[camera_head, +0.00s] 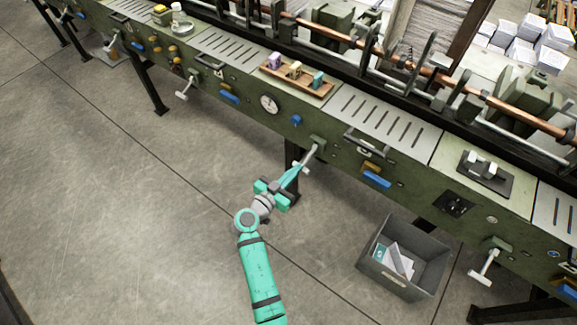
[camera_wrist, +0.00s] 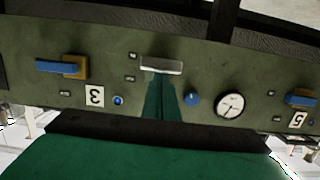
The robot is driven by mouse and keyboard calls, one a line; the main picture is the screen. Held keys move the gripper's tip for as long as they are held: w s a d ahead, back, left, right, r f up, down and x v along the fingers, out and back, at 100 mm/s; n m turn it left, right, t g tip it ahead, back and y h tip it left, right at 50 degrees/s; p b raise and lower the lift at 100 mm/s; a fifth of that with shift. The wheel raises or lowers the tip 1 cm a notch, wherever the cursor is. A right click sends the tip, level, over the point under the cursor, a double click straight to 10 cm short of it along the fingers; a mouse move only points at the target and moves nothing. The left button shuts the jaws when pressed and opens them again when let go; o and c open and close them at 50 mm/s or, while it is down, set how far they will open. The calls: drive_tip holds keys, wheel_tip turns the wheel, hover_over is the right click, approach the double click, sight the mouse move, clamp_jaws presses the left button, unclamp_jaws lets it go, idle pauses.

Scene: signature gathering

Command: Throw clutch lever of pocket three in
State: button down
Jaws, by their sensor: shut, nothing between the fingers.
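The clutch lever (camera_head: 311,153) is a pale metal lever on the front of the green machine, slanting down and out in the head view. In the wrist view, which is upside down, its end shows as a pale bar (camera_wrist: 162,66) near a plate reading 3 (camera_wrist: 95,96). My gripper (camera_head: 300,168) is at the lever's lower end. Its green fingers are shut and empty, and their tips (camera_wrist: 160,75) lie right at the bar in the wrist view. I cannot tell whether they touch it.
A blue handle (camera_head: 377,179) is right of the lever; a round gauge (camera_head: 268,103) and blue knob (camera_head: 296,120) are left. Similar levers stand at left (camera_head: 185,88) and right (camera_head: 485,266). A grey bin (camera_head: 428,247) with papers is on the floor. Floor at left is clear.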

drive_tip(key=f, duration=0.3)
drive_tip(key=shift+w+d+f, duration=0.1)
drive_tip(key=shift+d+f, duration=0.1)
drive_tip(key=shift+d, duration=0.1)
idle(0.4)
drive_tip(key=r+v, duration=0.1)
drive_tip(key=v, duration=1.1)
drive_tip(key=shift+w, duration=0.15)
idle(0.3)
